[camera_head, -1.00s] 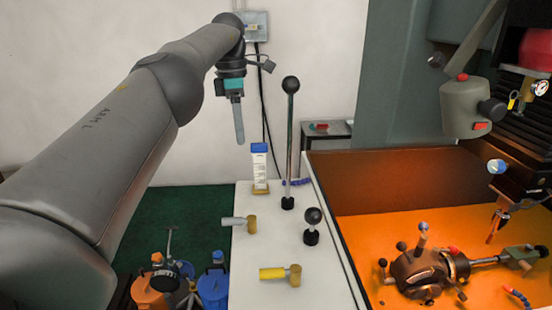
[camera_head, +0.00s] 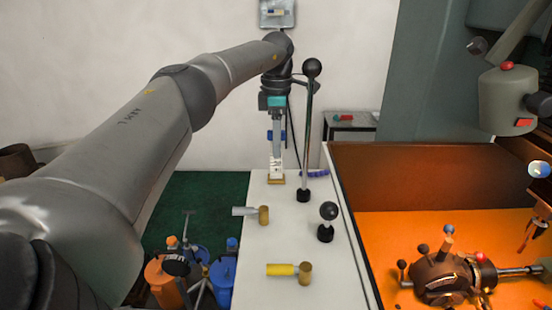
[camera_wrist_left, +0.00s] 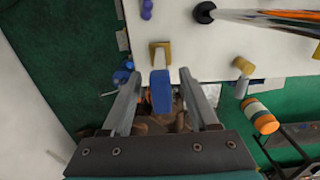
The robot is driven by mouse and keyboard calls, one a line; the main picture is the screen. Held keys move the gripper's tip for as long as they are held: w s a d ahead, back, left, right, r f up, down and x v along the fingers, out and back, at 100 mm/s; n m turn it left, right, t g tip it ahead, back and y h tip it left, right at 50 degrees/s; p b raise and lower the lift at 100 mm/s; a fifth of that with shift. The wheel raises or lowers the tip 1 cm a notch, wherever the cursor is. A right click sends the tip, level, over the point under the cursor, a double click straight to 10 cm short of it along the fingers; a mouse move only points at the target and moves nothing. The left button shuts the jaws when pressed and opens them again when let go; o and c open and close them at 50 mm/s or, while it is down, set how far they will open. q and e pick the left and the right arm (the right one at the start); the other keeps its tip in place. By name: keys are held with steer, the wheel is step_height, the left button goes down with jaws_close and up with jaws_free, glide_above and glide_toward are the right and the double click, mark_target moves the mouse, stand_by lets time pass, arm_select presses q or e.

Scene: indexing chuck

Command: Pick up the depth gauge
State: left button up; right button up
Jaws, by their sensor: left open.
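The depth gauge (camera_head: 277,180) appears to be the upright piece with a brass-coloured base, white body and blue top on the white bench. My left gripper (camera_head: 276,155) points down at it and partly covers it in the head view. In the left wrist view, the gauge's blue top (camera_wrist_left: 160,92) lies between the two open fingers of the gripper (camera_wrist_left: 159,78), with visible gaps on both sides. Its brass base (camera_wrist_left: 160,47) shows beyond the blue top. I cannot tell how far the fingers reach down beside it. My right gripper is not in view.
A tall lever with a black knob (camera_head: 312,68) stands close to the right of the gauge. A short black-knobbed lever (camera_head: 327,212) and two hammers (camera_head: 262,214) (camera_head: 303,272) are nearer on the white bench (camera_head: 262,245). The chuck (camera_head: 445,275) sits on the orange surface at right.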

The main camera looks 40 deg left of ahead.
arm_select(q)
steer(key=p, duration=0.2)
glide_above(277, 178)
steer(key=f, duration=0.5)
steer(key=shift+w+a, duration=0.25)
steer(key=shift+a, duration=0.1)
steer(key=shift+f, duration=0.25)
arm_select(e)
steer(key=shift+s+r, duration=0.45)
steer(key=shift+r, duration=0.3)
arm_select(q)
steer(key=shift+c, duration=0.3)
jaws_close()
